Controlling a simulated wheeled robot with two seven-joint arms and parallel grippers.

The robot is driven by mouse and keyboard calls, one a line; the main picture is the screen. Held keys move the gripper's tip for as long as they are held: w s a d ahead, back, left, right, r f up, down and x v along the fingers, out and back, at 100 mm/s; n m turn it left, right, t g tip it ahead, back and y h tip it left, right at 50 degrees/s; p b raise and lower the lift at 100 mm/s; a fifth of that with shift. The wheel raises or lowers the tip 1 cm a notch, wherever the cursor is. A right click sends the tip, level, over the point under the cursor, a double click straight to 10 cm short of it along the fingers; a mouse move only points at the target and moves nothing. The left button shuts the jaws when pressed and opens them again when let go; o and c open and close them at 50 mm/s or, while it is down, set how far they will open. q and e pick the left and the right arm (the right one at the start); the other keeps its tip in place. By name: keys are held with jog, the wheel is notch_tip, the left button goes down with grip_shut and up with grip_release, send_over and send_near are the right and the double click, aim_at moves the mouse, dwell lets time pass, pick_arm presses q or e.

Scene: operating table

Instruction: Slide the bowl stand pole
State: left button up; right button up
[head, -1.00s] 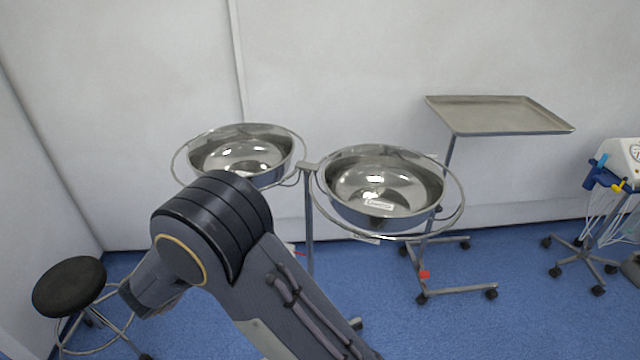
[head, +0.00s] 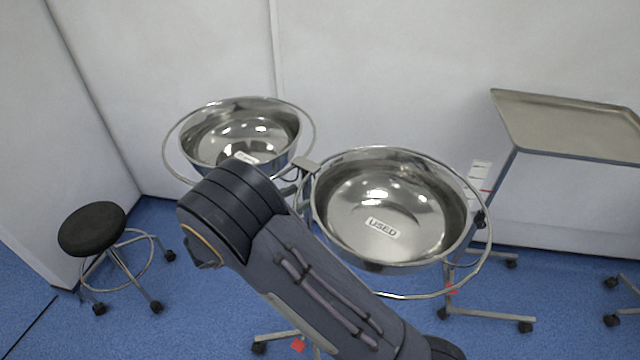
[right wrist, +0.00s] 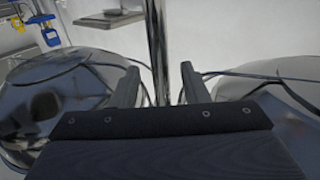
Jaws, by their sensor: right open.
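The bowl stand carries two shiny steel bowls in wire rings, a left bowl (head: 240,135) and a right bowl (head: 350,215) labelled "USED". The stand pole (head: 300,188) shows just under its top joint between the rings; my right arm hides most of it. In the right wrist view, the pole (right wrist: 156,45) stands upright between the fingers of my right gripper (right wrist: 160,70), which is open. I cannot tell whether either finger touches it. In the head view the right gripper's fingers are hidden behind the arm. My left gripper is not in view.
A stand with a flat steel tray (head: 560,125) is at the right, close to the right bowl. A black stool (head: 92,228) stands at the left. White walls close off the back and left. Blue floor (head: 190,320) is open at the lower left.

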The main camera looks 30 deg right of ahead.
jog(key=d, duration=0.3)
jog(key=w+d, duration=0.1)
jog(key=d, duration=0.1)
jog(key=shift+d, duration=0.25)
grip_shut()
